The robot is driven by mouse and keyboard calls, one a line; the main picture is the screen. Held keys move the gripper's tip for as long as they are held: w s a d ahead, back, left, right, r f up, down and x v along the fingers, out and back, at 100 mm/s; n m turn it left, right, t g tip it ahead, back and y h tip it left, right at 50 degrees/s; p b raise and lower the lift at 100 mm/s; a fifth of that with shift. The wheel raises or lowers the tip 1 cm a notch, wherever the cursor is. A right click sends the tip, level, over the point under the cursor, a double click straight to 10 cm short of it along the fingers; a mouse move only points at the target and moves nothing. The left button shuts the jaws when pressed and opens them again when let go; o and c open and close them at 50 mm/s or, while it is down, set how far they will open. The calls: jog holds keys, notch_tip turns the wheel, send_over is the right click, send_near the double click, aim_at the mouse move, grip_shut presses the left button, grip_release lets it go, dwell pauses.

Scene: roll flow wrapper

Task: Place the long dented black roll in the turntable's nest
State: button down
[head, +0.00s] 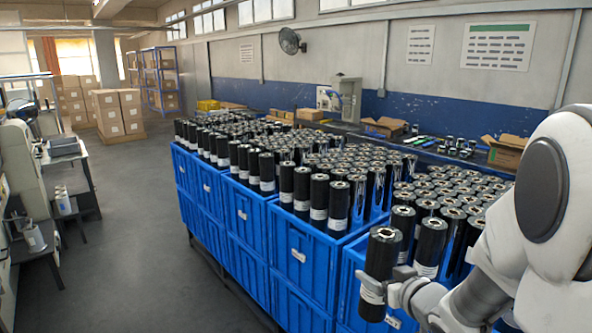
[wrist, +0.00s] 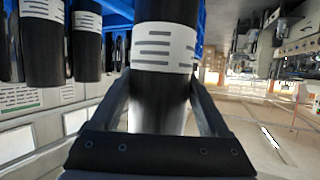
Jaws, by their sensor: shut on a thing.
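A long black roll (head: 379,272) with a white label is upright in my gripper (head: 388,283) at the front of the blue crates. In the wrist view the roll (wrist: 165,16) stands between the two fingers of my gripper (wrist: 162,85), with its white label just beyond them. The gripper is shut on it. I cannot make out a dent on its visible side. I cannot identify the turntable or its nest in either view.
Blue crates (head: 298,254) packed with upright black rolls run along the middle, close beside the held roll. A machine (head: 25,165) and a small bench (head: 65,150) stand at the left. The grey floor (head: 150,240) between is clear. Cartons (head: 118,112) stand at the back.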

jog(key=a, duration=0.1)
jog(key=a+f, duration=0.1)
jog(key=a, duration=0.1)
jog(key=shift+s+f, duration=0.15)
jog(key=shift+f, duration=0.1)
notch_tip(320, 180, down, 11)
jog(key=w+m+h, duration=0.2)
jog(key=h, duration=0.1)
jog(key=shift+a+f+m+h, duration=0.15)
jog(key=shift+a+m+h, duration=0.15)
jog(key=shift+a+m, duration=0.1)
jog(key=shift+a, duration=0.1)
